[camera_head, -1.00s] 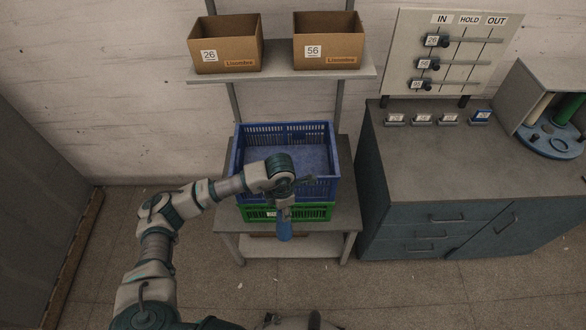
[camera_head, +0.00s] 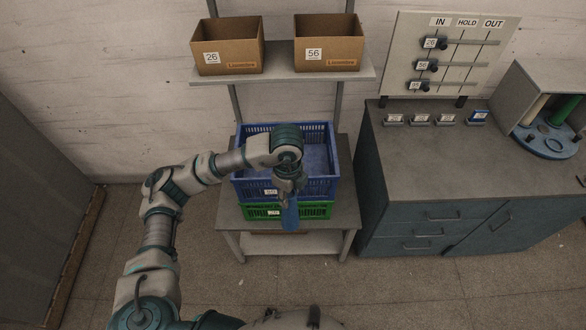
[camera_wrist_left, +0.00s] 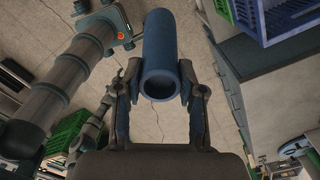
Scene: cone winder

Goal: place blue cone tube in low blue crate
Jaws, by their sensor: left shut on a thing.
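The blue cone tube (camera_head: 290,217) hangs from my left gripper (camera_head: 289,193), which is shut on it. In the head view the tube shows in front of the crates' near side, its lower end pointing down. In the left wrist view the tube (camera_wrist_left: 160,58) is held between the two fingers (camera_wrist_left: 160,112), its open end facing the camera. The blue crate (camera_head: 250,187) sits on top of a green crate on a stand. My left arm covers part of its near rim and inside. My right gripper is not clearly seen.
The green crate (camera_head: 320,211) is under the blue one on the grey stand (camera_head: 343,220). Two cardboard boxes, 26 (camera_head: 228,47) and 56 (camera_head: 328,45), stand on the shelf (camera_head: 282,77) above. A cabinet (camera_head: 440,185) stands close at the right. The floor at the left is clear.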

